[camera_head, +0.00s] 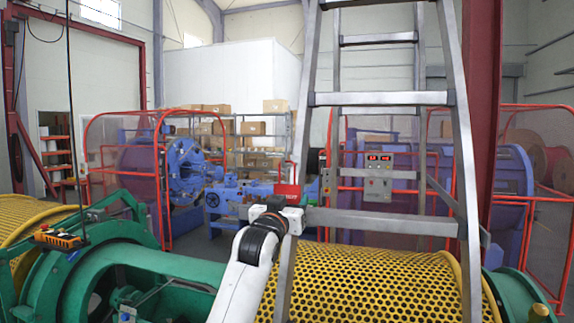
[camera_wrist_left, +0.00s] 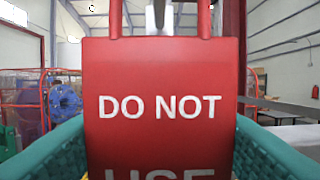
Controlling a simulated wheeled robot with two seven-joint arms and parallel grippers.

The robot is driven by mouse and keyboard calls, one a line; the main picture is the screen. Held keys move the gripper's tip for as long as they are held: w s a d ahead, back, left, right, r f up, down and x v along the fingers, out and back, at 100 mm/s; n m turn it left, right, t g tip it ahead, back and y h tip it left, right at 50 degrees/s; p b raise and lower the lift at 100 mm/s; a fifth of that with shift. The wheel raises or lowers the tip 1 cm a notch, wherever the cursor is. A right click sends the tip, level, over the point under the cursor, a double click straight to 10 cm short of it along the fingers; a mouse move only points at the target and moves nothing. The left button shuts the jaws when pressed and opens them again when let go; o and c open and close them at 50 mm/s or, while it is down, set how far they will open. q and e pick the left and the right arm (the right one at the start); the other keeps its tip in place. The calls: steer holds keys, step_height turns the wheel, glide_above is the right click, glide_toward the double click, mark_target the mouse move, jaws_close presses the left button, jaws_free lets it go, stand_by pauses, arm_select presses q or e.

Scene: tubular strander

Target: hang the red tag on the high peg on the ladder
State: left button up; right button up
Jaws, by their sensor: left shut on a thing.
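The red tag (camera_head: 287,190) is held upright in my left gripper (camera_head: 282,204), at the left leg of the metal ladder (camera_head: 380,99). In the left wrist view the tag (camera_wrist_left: 162,75) fills the middle, with white "DO NOT" lettering and a second word cut off below. Two red strips rise from its top edge out of the frame. The teal fingers of my left gripper (camera_wrist_left: 160,150) are on both sides of the tag, shut on it. I cannot make out the high peg clearly in either view. My right gripper is not in view.
A yellow perforated guard (camera_head: 370,280) lies behind the ladder's lower part, with green machinery (camera_head: 150,262) at the left. Red-framed guards (camera_head: 125,150) and blue machines stand farther back. A dark red column (camera_head: 481,100) rises just right of the ladder.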

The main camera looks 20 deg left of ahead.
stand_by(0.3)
arm_select(q)
steer(key=o, duration=1)
steer(key=shift+s+a+f+b, duration=0.15)
steer(key=shift+s+f, duration=0.1)
steer(key=shift+s, duration=1.25)
steer(key=shift+s+f+b, duration=0.15)
steer(key=shift+s+f, duration=0.15)
steer(key=shift+s, duration=1.15)
steer(key=shift+s+a+f+b, duration=0.15)
steer(key=shift+s+f, duration=0.1)
steer(key=shift+s, duration=1.25)
steer(key=shift+d, duration=0.1)
